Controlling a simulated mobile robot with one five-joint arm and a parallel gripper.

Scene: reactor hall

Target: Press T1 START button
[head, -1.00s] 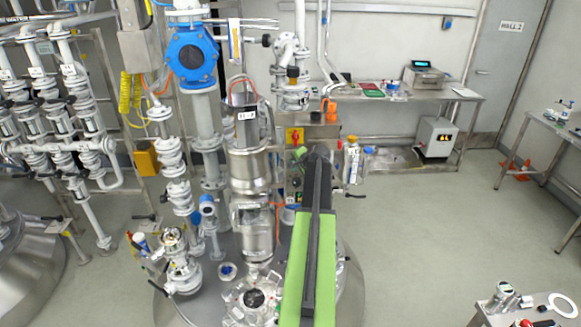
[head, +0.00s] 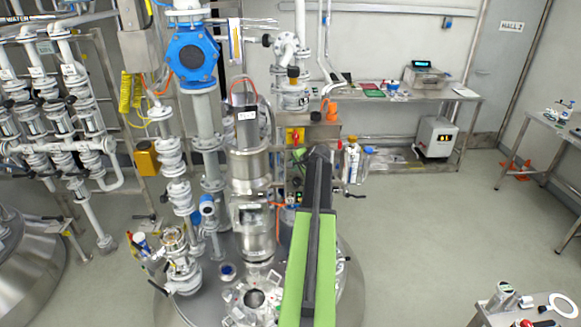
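A steel control box (head: 325,130) stands behind the mixer column, with a yellow plate and red switch (head: 295,136) on its left part. A small green spot (head: 298,154) shows just below the plate, beside my arm's far end; I cannot tell whether it is the T1 START button. No label reading T1 START is legible. My arm, green then dark, reaches forward from the bottom middle and covers much of the box's lower front. My gripper is hidden beyond the arm's far end, so its fingers and any contact do not show.
A steel vessel top (head: 345,285) with a motor column (head: 249,170) and piping lies left of and under my arm. Bottles (head: 353,162) stand right of the box. A bench (head: 455,97) stands at the back wall. Open floor (head: 430,220) lies to the right.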

